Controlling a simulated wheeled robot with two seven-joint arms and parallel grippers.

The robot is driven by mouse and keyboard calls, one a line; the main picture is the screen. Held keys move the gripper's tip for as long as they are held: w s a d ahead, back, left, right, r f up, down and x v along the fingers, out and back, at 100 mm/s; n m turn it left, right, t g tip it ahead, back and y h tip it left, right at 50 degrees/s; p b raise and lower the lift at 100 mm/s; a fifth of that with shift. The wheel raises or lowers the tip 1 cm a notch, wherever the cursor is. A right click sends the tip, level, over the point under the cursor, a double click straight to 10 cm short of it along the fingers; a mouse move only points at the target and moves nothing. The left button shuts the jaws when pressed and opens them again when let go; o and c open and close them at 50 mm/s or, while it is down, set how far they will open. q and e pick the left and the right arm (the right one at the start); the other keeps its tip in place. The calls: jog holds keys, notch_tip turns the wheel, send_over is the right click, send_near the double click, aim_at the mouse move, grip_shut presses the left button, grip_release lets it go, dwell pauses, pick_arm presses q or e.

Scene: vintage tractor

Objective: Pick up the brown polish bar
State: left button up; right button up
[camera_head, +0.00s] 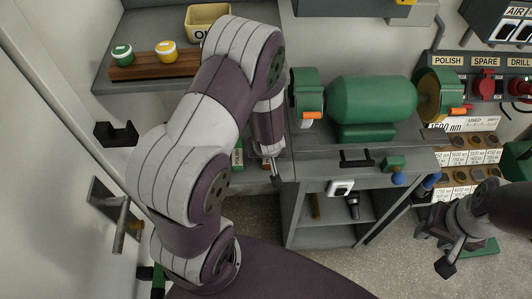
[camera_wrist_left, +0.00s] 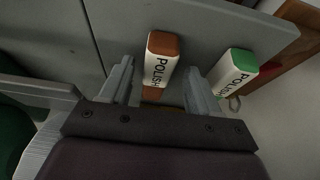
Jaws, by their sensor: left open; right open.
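The brown polish bar (camera_wrist_left: 161,62) shows in the left wrist view, with brown ends and a white band lettered POLISH. My left gripper (camera_wrist_left: 158,78) is open, with one finger on each side of the bar in that picture; I cannot tell how deep the bar sits between them. My right gripper (camera_head: 448,262) is open and empty at the lower right of the head view.
A green polish bar (camera_wrist_left: 237,72) stands close to the right of the brown one; part of it shows in the head view (camera_head: 237,158). A green bench grinder (camera_head: 372,102) sits on the grey cabinet. A shelf holds a wooden board (camera_head: 150,70) with two small tins.

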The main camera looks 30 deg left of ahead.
pick_arm(q)
jog(key=shift+w+f, duration=0.1)
jog(key=shift+f, duration=0.05)
jog(key=shift+d, duration=0.15)
jog(key=shift+c, duration=0.9)
grip_shut()
